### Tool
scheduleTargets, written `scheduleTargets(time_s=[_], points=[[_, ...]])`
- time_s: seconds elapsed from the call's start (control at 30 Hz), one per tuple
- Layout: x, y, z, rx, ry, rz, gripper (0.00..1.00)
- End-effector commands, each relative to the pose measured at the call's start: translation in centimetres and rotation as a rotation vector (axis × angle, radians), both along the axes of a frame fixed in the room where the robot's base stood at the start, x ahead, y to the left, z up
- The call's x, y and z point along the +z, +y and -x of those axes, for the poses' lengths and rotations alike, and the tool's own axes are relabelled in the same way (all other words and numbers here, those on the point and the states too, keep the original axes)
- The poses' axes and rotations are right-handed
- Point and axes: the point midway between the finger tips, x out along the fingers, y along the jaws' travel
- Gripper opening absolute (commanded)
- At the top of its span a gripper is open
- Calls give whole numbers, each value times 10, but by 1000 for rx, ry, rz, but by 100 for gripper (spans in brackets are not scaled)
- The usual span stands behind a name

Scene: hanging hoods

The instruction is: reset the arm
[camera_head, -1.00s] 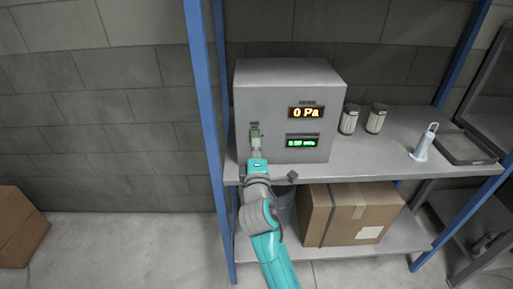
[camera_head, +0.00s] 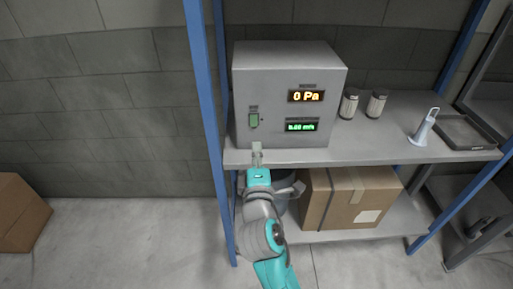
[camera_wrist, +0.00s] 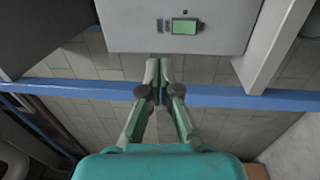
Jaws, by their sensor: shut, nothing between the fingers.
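My arm is grey and teal and reaches up from the bottom of the head view. My gripper (camera_head: 257,149) is at the front edge of the upper shelf, below the grey control box (camera_head: 280,100). In the wrist view my gripper (camera_wrist: 159,66) has its fingertips together, with nothing between them. The box has a green-lit switch (camera_head: 254,120) on its front, which also shows in the wrist view (camera_wrist: 184,27). The fingertips are apart from the switch.
The blue-framed shelf (camera_head: 372,147) holds two small jars (camera_head: 349,104), a white cone-shaped item (camera_head: 423,128) and a grey tray (camera_head: 465,133). A cardboard box (camera_head: 350,200) and a partly hidden grey bucket stand below. Another carton (camera_head: 20,213) is at far left.

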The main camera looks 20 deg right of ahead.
Motion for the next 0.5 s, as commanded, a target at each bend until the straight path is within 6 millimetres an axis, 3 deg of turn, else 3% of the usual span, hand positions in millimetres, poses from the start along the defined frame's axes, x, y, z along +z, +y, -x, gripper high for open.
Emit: scheduleTargets(time_s=[0.37, 0.5], points=[[-1, 0, 0, 1, 1, -2, 0], [-20, -2, 11, 27, 16, -34, 0]])
